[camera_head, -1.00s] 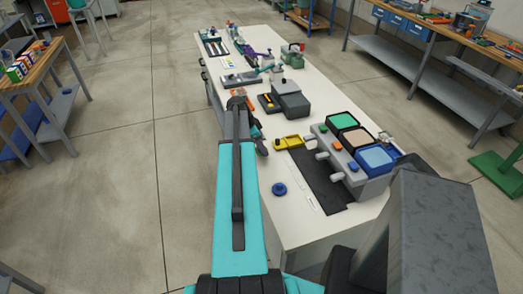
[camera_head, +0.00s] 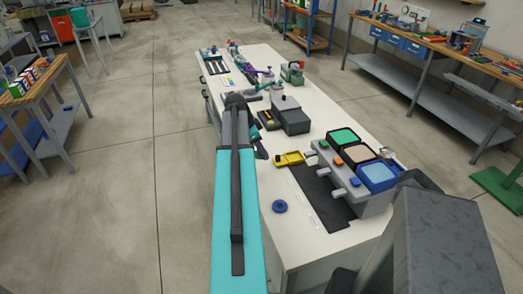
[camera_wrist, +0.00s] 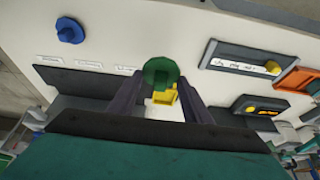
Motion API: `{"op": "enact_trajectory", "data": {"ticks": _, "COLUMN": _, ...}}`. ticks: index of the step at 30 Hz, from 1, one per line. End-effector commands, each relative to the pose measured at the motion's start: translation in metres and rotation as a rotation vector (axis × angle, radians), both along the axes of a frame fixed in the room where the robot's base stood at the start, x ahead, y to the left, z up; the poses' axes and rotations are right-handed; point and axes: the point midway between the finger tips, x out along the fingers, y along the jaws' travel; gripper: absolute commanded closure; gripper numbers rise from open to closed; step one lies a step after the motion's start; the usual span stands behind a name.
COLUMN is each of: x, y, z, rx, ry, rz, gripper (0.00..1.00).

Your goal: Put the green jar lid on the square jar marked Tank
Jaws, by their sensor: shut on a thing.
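The green jar lid (camera_wrist: 159,72) is round and shows between the dark fingers of my gripper (camera_wrist: 160,84) in the wrist view. My gripper is shut on it and holds it over the white table. In the head view my own arm hides most of the gripper and the lid. I cannot pick out the square jar marked Tank, as no jar marking is readable. A unit with green (camera_head: 343,137), peach (camera_head: 358,155) and blue (camera_head: 378,175) square tops stands at the table's right side.
A blue round lid-like piece (camera_head: 279,206) lies on the table's near left and shows in the wrist view (camera_wrist: 70,28). A yellow tray (camera_head: 289,158) lies beyond it. A grey box (camera_head: 291,120) stands farther back. A black mat (camera_head: 322,196) lies before the coloured-top unit.

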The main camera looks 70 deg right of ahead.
Motion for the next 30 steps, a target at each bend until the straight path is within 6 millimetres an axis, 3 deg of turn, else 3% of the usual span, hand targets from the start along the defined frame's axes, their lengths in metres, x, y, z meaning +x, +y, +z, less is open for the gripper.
{"op": "enact_trajectory", "data": {"ticks": 13, "x": 0.0, "y": 0.0, "z": 0.001, "rx": 0.0, "ry": 0.0, "rz": 0.0, "gripper": 0.77}}
{"op": "enact_trajectory", "data": {"ticks": 30, "x": 0.0, "y": 0.0, "z": 0.02, "rx": -0.001, "ry": -0.001, "rz": 0.0, "gripper": 0.77}}
